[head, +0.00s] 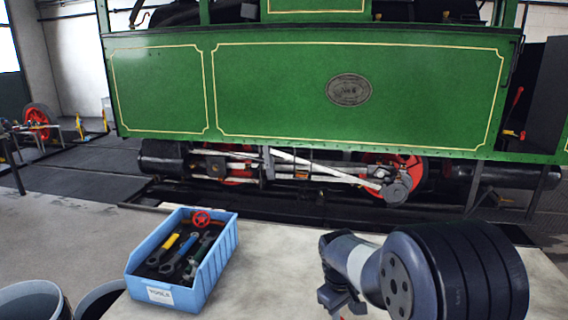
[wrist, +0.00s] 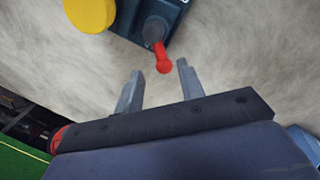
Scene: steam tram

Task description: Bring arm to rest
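My arm shows at the lower right of the head view, low over the pale worktop (head: 268,255). My gripper (head: 340,302) hangs at its left end, partly hidden by the wrist. In the wrist view the two grey fingers of my gripper (wrist: 158,84) stand apart with nothing clasped between them. A red-tipped lever (wrist: 162,58) on a dark blue-grey device (wrist: 150,18) lies just beyond the fingertips; I cannot tell whether they touch. The device is not visible in the head view.
A blue tool bin (head: 190,283) with several tools stands on the worktop left of my arm. A yellow round part (wrist: 92,12) is beside the device. The green steam tram (head: 290,90) stands behind the worktop. Dark buckets (head: 32,300) are at lower left.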

